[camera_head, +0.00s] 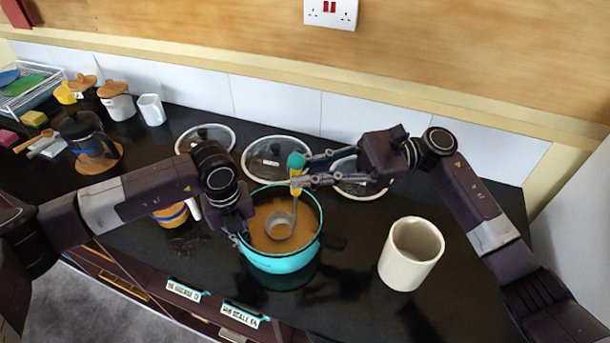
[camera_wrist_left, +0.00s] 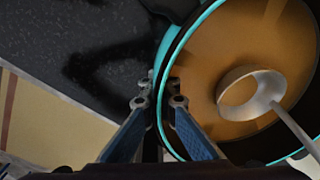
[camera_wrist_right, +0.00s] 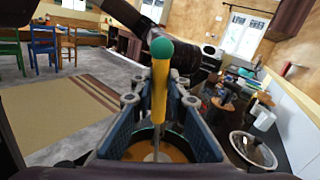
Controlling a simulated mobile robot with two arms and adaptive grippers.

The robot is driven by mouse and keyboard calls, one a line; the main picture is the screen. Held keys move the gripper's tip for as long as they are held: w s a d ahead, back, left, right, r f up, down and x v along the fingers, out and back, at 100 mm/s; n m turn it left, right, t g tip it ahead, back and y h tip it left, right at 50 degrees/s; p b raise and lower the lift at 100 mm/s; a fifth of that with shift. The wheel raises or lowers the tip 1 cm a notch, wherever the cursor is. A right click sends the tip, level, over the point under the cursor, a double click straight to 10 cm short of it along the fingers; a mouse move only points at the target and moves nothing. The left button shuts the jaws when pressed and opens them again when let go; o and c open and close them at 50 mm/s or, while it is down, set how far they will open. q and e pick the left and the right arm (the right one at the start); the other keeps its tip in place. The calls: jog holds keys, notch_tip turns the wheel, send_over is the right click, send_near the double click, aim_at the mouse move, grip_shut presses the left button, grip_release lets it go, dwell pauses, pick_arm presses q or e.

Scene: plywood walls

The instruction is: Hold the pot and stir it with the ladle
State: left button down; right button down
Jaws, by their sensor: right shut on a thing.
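The turquoise pot (camera_head: 277,263) stands on the dark counter with brown liquid (camera_head: 262,222) in it; it also shows in the left wrist view (camera_wrist_left: 197,30). The ladle has a yellow handle with a green end (camera_head: 296,162) and a grey bowl (camera_head: 279,226), which sits inside the pot at the liquid. My right gripper (camera_head: 304,170) is shut on the ladle handle (camera_wrist_right: 160,95) above the pot, holding it near upright. My left gripper (camera_head: 240,238) is at the pot's left rim, its fingertips (camera_wrist_left: 158,103) on either side of the rim. Whether they press on it is unclear.
A small orange-banded cup (camera_head: 170,215) is partly hidden by my left arm. A French press (camera_head: 88,138) and jars stand at the left. The counter's front right is clear.

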pick_arm(q)
jog(key=shift+r, duration=0.1)
pick_arm(e)
notch_tip(320, 180, up, 7)
jog(key=s, duration=0.1)
jog(key=shift+s+d+r, duration=0.15)
jog(key=shift+s, duration=0.1)
dwell(0.3)
dwell(0.8)
jog(key=shift+r, duration=2.5)
pick_arm(q)
jog(key=c, duration=2.1)
grip_release()
jog(key=r, duration=1.2)
jog(key=shift+a, duration=0.2)
jog(key=shift+s+f, duration=0.1)
jog(key=shift+s, duration=0.05)
